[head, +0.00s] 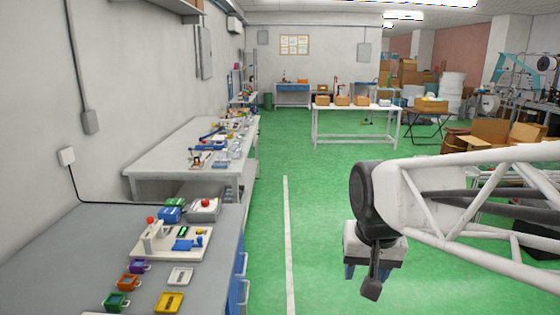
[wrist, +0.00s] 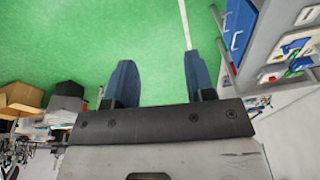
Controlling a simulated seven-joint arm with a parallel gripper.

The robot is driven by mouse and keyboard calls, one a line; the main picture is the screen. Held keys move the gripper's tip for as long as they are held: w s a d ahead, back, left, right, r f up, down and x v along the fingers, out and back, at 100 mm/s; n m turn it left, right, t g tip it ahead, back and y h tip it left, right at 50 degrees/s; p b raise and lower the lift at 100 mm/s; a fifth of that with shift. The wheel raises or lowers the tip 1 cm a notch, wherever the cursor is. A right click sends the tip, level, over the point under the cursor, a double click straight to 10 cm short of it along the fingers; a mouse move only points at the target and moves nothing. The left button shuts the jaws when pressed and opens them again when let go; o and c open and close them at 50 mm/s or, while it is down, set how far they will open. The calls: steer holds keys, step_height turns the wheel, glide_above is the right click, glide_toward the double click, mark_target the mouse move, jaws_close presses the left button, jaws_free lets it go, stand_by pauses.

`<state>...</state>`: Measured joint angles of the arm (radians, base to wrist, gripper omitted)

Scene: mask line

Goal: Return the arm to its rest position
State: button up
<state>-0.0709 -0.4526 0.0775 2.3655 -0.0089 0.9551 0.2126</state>
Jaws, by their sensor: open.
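My gripper (head: 368,272) hangs at the end of my white truss arm, on the right side of the head view, over the green floor. In the wrist view my gripper (wrist: 160,85) shows two blue fingers spread well apart, with only green floor between them. It is open and empty, and it touches nothing. In the head view the fingers are partly hidden by a dark part of my arm.
A grey workbench (head: 75,245) at the lower left carries a white fixture board (head: 172,243), coloured bins and a red-button box (head: 204,209). A white bench (head: 160,155) stands behind it. Cardboard boxes (head: 490,132) are at the right. The floor (head: 315,230) between is clear.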

steer(key=s+d+f+n, duration=0.1)
steer(key=s+d+f, duration=0.2)
steer(key=s, duration=0.7)
steer(key=shift+f, duration=0.4)
stand_by(1.7)
